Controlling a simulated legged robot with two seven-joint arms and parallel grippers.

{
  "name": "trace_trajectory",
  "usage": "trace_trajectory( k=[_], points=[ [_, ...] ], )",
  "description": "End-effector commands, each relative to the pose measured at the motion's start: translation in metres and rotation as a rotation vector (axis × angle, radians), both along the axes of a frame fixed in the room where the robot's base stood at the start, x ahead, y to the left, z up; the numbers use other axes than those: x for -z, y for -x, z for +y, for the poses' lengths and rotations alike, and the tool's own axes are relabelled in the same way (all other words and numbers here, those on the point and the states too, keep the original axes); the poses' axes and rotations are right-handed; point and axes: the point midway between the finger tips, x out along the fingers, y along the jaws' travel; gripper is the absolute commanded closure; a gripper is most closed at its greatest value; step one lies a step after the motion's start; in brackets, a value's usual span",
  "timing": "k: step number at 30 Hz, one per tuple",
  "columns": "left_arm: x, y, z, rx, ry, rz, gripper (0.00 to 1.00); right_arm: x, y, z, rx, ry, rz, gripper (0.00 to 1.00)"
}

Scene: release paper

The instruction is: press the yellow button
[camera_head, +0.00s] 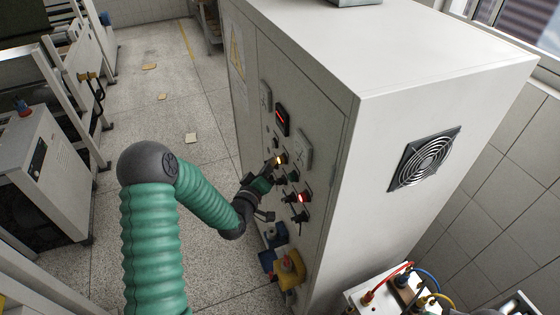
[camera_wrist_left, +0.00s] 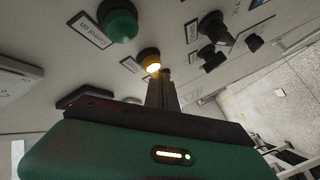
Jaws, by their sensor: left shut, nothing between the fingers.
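The yellow button (camera_head: 281,159) glows on the control panel of the tall light-grey cabinet (camera_head: 345,150). It also shows in the left wrist view (camera_wrist_left: 151,61), lit, just past my fingertips. My left gripper (camera_head: 272,164) is shut and empty, its tips right at the button; the fingers point at the panel in the left wrist view (camera_wrist_left: 163,78). I cannot tell whether the tips touch the button. The gripper and its wrist hide part of the panel's lower left. My right gripper is not in view.
A green button (camera_wrist_left: 119,22) and black rotary switches (camera_wrist_left: 213,30) sit close to the yellow one. A yellow-and-blue item (camera_head: 288,268) stands low by the cabinet. Open floor lies left.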

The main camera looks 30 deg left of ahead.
Motion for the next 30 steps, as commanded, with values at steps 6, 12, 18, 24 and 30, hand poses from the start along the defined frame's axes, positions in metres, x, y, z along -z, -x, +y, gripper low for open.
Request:
trace_trajectory(
  k=[6,12,18,24,30],
  points=[
    [-0.0003,0.0001,-0.0003,-0.001,0.000,-0.001,1.00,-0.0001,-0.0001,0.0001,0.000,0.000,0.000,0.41],
    [-0.0006,-0.0016,-0.0033,-0.001,-0.001,-0.001,1.00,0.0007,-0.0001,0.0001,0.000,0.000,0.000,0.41],
    [-0.0003,-0.0034,-0.0039,-0.001,-0.001,-0.001,1.00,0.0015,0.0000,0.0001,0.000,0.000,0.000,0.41],
    [0.0000,-0.0052,-0.0046,-0.001,0.000,-0.001,1.00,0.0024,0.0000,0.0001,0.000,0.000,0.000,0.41],
    [-0.0001,-0.0072,-0.0064,-0.001,0.000,-0.001,1.00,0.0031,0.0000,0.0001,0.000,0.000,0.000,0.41]
  ],
)
